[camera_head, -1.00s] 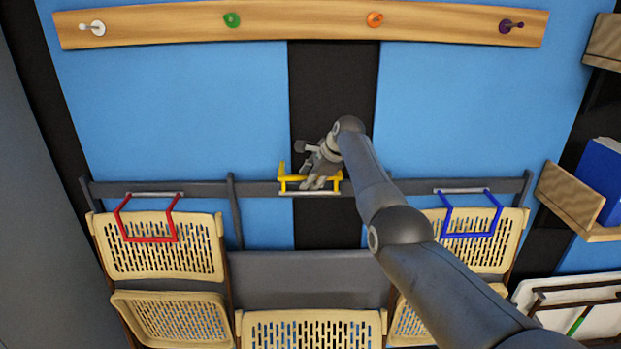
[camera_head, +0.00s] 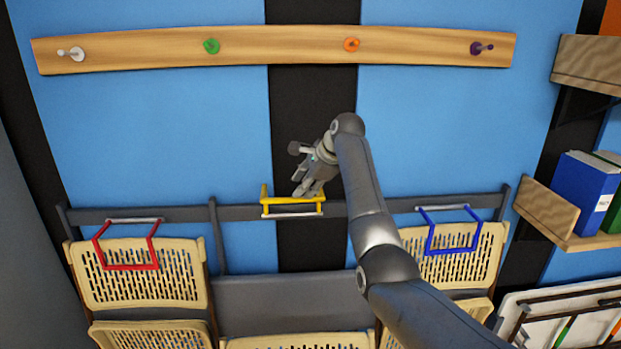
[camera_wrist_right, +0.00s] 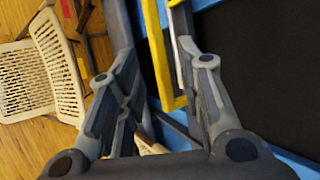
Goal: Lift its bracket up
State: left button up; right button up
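The yellow bracket (camera_head: 275,201) sits at the middle of the dark wall rail, over the black stripe. It sticks out from the rail, with a pale bar along its lower edge. My right gripper (camera_head: 305,189) is at the right part of the bracket and covers some of it. In the right wrist view the gripper (camera_wrist_right: 150,35) has its fingers spread apart, with a yellow bar of the bracket (camera_wrist_right: 155,45) between them. I cannot tell whether a finger touches it. My left gripper is not in view.
A red bracket (camera_head: 126,267) and a blue bracket (camera_head: 452,250) hang down over folded chairs at left and right. A wooden peg board (camera_head: 280,47) runs above. Shelves with books (camera_head: 585,190) stand at right.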

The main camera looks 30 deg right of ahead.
jog(key=shift+v, duration=1.75)
jog(key=shift+f, duration=0.1)
